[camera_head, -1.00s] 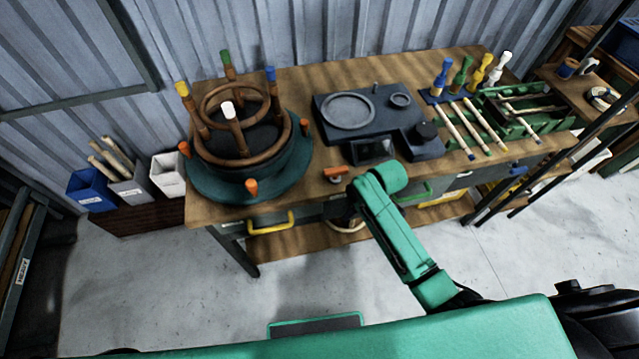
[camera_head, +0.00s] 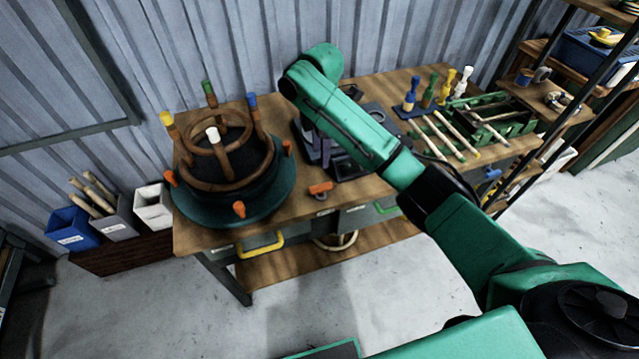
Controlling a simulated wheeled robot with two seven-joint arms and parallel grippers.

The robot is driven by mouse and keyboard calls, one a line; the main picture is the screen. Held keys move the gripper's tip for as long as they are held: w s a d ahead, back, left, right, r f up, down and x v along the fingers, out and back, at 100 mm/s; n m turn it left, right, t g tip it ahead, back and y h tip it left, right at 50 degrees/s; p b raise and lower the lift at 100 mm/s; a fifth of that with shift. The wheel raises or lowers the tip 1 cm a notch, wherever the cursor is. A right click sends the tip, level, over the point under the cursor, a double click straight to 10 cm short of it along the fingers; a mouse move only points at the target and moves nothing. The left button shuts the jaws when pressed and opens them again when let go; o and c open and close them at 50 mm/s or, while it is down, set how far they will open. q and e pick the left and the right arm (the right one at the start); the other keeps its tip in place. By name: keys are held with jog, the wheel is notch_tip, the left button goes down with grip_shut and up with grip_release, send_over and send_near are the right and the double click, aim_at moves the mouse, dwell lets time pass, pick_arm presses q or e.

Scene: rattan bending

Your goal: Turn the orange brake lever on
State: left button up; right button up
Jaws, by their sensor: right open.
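The orange brake lever (camera_head: 320,188) sits low on the wooden workbench (camera_head: 300,207), near its front edge and right of the round turntable (camera_head: 195,217). Nothing touches the lever. My right gripper (camera_head: 318,158) hangs from the green right arm, over the bench just behind the lever. It is open; its dark fingers are partly hidden by my arm and blend with the dark device behind. My left gripper is not in view.
The turntable carries a rattan ring frame (camera_head: 217,141) with coloured caps, and orange pegs stand on its rim. A dark device (camera_head: 352,168) is mostly covered by my arm. Wooden sticks and a green rack (camera_head: 500,118) lie at the right. The front bench strip is clear.

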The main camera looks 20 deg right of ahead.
aim_at(321, 187)
notch_tip(321, 187, down, 13)
jog(key=shift+w+f+p, duration=0.1)
jog(key=shift+f+p, duration=0.05)
jog(key=shift+p, duration=0.45)
grip_shut()
